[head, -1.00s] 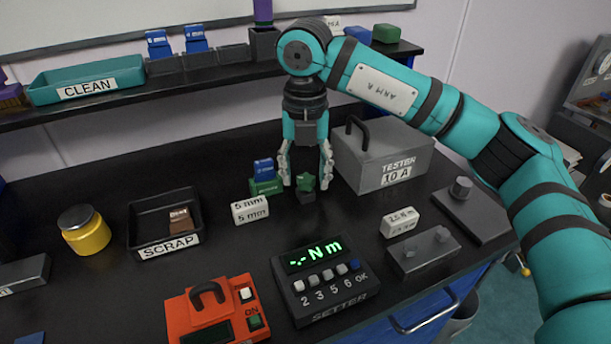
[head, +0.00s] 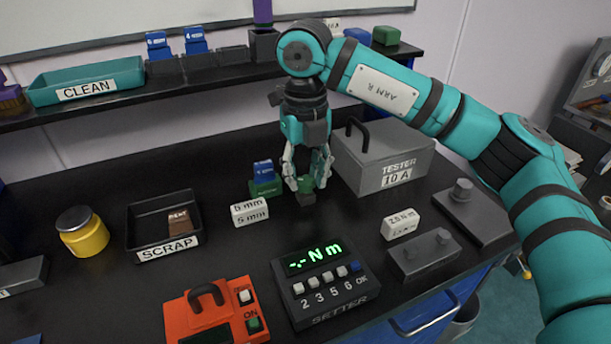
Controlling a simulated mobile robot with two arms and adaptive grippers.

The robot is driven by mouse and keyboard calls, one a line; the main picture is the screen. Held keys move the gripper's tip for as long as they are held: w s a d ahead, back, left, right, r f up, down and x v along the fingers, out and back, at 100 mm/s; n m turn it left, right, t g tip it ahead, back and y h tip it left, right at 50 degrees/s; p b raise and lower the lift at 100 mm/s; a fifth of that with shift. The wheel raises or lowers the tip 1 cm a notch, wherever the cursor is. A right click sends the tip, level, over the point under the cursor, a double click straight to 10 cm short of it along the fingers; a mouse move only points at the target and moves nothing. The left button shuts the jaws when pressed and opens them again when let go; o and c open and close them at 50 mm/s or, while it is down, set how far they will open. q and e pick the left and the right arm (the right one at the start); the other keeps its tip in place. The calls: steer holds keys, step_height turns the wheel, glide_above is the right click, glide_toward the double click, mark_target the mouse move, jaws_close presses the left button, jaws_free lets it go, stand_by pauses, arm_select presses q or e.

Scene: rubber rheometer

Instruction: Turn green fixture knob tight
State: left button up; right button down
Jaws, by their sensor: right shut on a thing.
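The green fixture knob (head: 305,184) sits on a small dark base (head: 306,199) on the black bench, left of the grey tester. My right gripper (head: 306,181) points straight down with its fingers around the knob and is shut on it. The fingers hide part of the knob. My left gripper is not in the head view.
A green block with a blue piece on top (head: 264,180) stands close left of the gripper. The grey tester (head: 380,160) is close on the right. A white label block (head: 250,213), the setter (head: 322,285) and an orange device (head: 212,312) lie nearer. The scrap tray (head: 163,222) is left.

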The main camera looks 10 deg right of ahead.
steer(key=m, duration=0.4)
steer(key=shift+m+b, duration=0.3)
steer(key=shift+b, duration=0.05)
steer(key=shift+m, duration=0.7)
steer(key=m, duration=0.3)
steer(key=shift+b, duration=0.35)
steer(key=m, duration=0.3)
steer(key=shift+b, duration=0.35)
steer(key=shift+m, duration=0.9)
